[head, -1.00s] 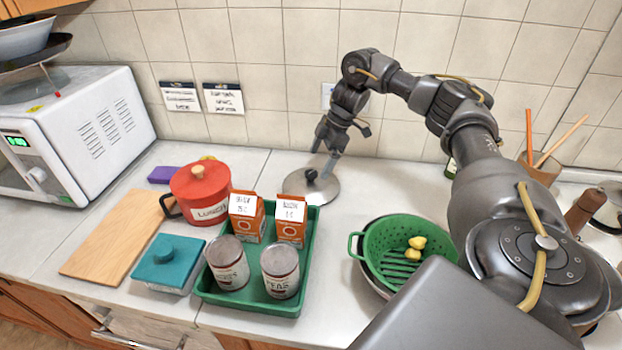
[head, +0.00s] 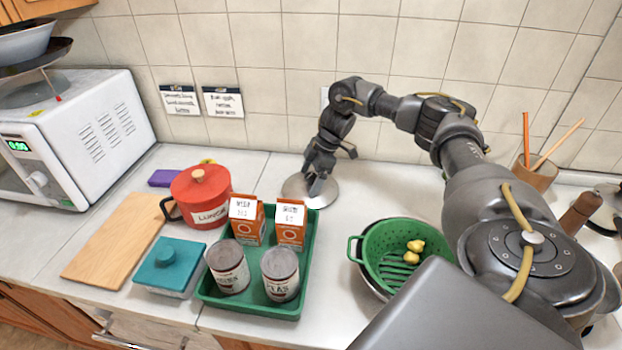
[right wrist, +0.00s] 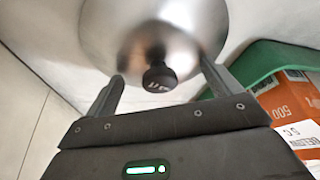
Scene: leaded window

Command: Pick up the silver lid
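The silver lid (head: 296,191) lies on the counter behind the green tray, partly covered by my right gripper in the head view. In the right wrist view the lid (right wrist: 105,30) is a round shiny disc with a black knob (right wrist: 160,76). My right gripper (head: 314,190) is low over the lid. In the right wrist view its two fingers (right wrist: 161,82) stand apart on either side of the knob, with gaps between. My left gripper is not in view.
The green tray (head: 250,307) with two cartons and two cans stands just in front of the lid. A red pot (head: 203,192) is to its left, and a green colander (head: 378,246) to its right. The tiled wall (head: 285,95) rises behind.

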